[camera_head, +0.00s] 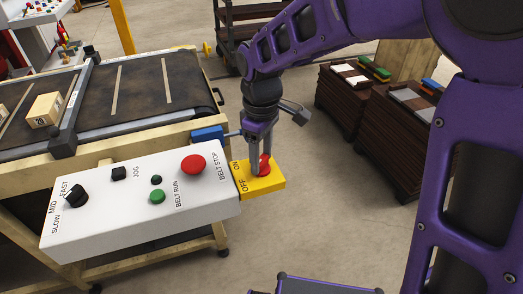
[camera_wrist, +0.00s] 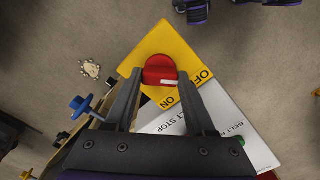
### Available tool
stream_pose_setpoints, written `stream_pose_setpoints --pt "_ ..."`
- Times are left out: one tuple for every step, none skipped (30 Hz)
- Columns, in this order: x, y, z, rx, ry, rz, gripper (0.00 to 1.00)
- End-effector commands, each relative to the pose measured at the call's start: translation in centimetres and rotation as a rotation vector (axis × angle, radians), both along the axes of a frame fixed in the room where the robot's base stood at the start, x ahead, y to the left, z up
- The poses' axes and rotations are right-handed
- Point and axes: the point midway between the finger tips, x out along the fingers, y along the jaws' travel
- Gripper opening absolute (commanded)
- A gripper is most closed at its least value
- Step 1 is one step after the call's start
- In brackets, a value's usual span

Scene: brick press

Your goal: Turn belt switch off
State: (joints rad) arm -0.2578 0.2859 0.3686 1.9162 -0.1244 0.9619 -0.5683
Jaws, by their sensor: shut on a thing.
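The belt switch is a red rotary knob (camera_head: 264,165) on a yellow plate (camera_head: 270,183) marked OFF and ON, at the right end of the white control panel (camera_head: 120,215). My gripper (camera_head: 260,170) reaches down from above and is shut on the red knob. In the wrist view the knob (camera_wrist: 160,72) sits between the two fingertips, with its white mark pointing to the right, near the lettering. The fingers hide part of the knob in the head view.
The panel also carries a red stop button (camera_head: 193,164), a green button (camera_head: 157,197) and a black speed knob (camera_head: 75,196). The conveyor belt (camera_head: 140,95) behind it holds a wooden block (camera_head: 45,109). Brown crates (camera_head: 345,95) stand at the right. Floor between is clear.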

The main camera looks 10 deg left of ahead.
Motion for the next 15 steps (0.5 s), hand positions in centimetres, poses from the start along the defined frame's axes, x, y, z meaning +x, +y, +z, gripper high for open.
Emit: stream_pose_setpoints --pt "0.04 0.02 0.19 0.001 -0.001 0.02 0.0" --pt "0.04 0.02 0.18 0.001 -0.001 0.031 0.0" --pt "0.04 0.02 0.17 0.001 -0.001 0.046 0.0" --pt "0.05 0.02 0.16 0.001 -0.001 0.055 0.0" --pt "0.05 0.02 0.15 0.002 -0.002 0.062 0.0" --pt "0.05 0.02 0.14 0.002 -0.002 0.072 0.0" --pt "0.06 0.01 0.13 0.002 -0.002 0.078 0.0" --pt "0.06 0.02 0.12 0.002 -0.002 0.083 0.0" --pt "0.06 0.02 0.11 0.002 -0.002 0.088 0.0" --pt "0.06 0.02 0.11 0.002 -0.002 0.091 0.0" --pt "0.06 0.02 0.1 0.001 -0.002 0.094 0.0" --pt "0.06 0.03 0.09 0.001 -0.002 0.096 0.0" --pt "0.06 0.03 0.09 0.001 -0.002 0.098 0.0" --pt "0.06 0.03 0.08 0.001 -0.002 0.099 0.0" --pt "0.07 0.04 0.08 0.001 -0.002 0.1 0.0"
